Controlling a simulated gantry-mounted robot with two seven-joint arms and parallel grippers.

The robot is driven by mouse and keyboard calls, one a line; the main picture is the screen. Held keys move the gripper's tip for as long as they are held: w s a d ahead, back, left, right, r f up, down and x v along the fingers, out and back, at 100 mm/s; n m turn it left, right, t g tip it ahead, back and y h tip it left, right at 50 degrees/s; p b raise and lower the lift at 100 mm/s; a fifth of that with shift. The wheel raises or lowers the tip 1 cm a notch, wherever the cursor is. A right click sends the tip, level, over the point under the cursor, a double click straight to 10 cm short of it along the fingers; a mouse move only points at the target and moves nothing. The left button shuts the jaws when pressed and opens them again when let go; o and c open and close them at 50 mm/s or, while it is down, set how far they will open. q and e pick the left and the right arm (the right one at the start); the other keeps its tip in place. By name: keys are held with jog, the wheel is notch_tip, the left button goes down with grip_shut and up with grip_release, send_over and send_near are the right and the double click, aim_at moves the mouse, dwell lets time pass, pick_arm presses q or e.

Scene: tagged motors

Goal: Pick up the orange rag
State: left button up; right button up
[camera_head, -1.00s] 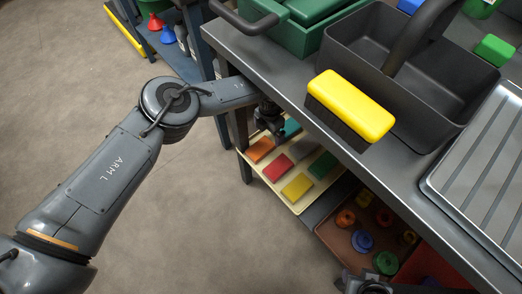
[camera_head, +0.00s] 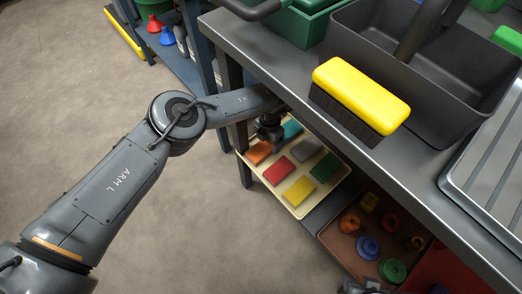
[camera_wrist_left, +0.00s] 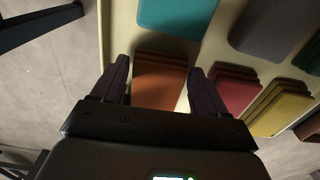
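The orange rag (camera_head: 258,152) is a folded pad in a small stack on a cream tray (camera_head: 254,168) on the shelf under the workbench. It also shows in the left wrist view (camera_wrist_left: 160,82). My left gripper (camera_head: 269,138) reaches in under the bench's edge over the tray. In the left wrist view the left gripper (camera_wrist_left: 157,68) is open, with one finger on each side of the orange stack. I cannot tell whether the fingers touch it. A dark part at the bottom edge of the head view may be my right gripper; its fingers cannot be made out.
Teal (camera_wrist_left: 175,15), grey (camera_wrist_left: 268,25), red (camera_wrist_left: 235,92), yellow (camera_wrist_left: 280,108) and green (camera_head: 326,167) rags share the tray. The benchtop (camera_head: 275,60) overhangs it, holding a yellow brush (camera_head: 360,90) and a dark caddy (camera_head: 440,95). A brown tray (camera_head: 340,245) of coloured parts is nearby.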

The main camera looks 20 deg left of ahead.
pick_arm(q)
jog(key=c, duration=0.6)
jog(key=shift+r, duration=0.15)
jog(key=shift+r+p, duration=0.55)
jog(key=shift+p, duration=0.05)
notch_tip(320, 180, up, 3)
jog(key=p, duration=0.2)
jog(key=shift+r+p, duration=0.15)
jog(key=shift+p, duration=0.2)
jog(key=shift+w+d+b, duration=0.25)
jog(key=shift+d+b, duration=0.5)
jog(key=shift+b, duration=0.3)
jog(key=w+d+r+b, duration=0.1)
jog(key=w+d+r, duration=0.1)
jog(key=d+r, duration=0.4)
jog(key=shift+w+d+r+b, duration=0.15)
jog(key=shift+w+d+b, duration=0.25)
jog(key=shift+d, duration=1.45)
